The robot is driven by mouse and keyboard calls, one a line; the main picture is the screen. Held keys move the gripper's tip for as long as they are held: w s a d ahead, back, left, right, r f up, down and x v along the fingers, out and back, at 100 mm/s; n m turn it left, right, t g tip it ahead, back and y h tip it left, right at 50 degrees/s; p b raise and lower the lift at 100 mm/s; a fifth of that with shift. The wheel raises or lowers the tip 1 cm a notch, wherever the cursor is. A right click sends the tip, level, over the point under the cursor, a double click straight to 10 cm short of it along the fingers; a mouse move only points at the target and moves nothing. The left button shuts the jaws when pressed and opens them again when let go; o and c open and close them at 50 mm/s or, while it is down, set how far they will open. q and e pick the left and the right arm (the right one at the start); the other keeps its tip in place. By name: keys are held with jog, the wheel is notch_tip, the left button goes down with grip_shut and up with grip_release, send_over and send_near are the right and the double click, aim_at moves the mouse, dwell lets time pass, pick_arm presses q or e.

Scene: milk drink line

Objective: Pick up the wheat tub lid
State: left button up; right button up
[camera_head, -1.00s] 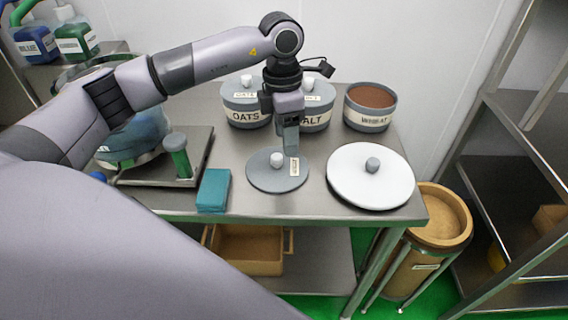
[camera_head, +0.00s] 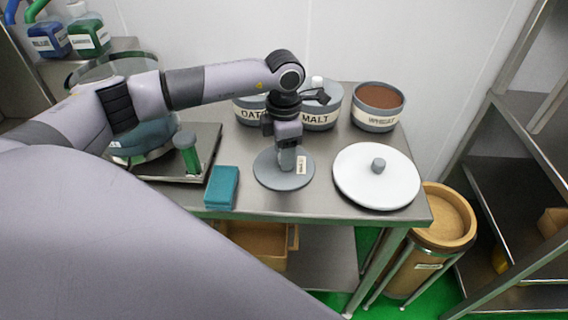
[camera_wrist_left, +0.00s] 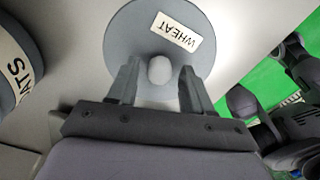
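The wheat tub lid (camera_head: 266,177) is a grey disc lying flat on the steel table, with a white knob and a tag reading WHEAT. In the left wrist view the lid (camera_wrist_left: 126,28) fills the upper middle, and its pale knob (camera_wrist_left: 160,70) sits between my fingers. My left gripper (camera_head: 287,165) points down over the lid; its fingers (camera_wrist_left: 159,88) are apart on either side of the knob, with gaps visible. The open wheat tub (camera_head: 376,121), full of brown contents, stands at the back right.
The malt tub (camera_head: 320,117) and oats tub (camera_head: 250,114) stand behind the arm. A white round lid (camera_head: 346,180) with a grey knob lies to the right. The table's front edge is close to the lid.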

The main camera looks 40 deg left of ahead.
pick_arm(q)
grip_shut()
jog(key=shift+r, duration=0.15)
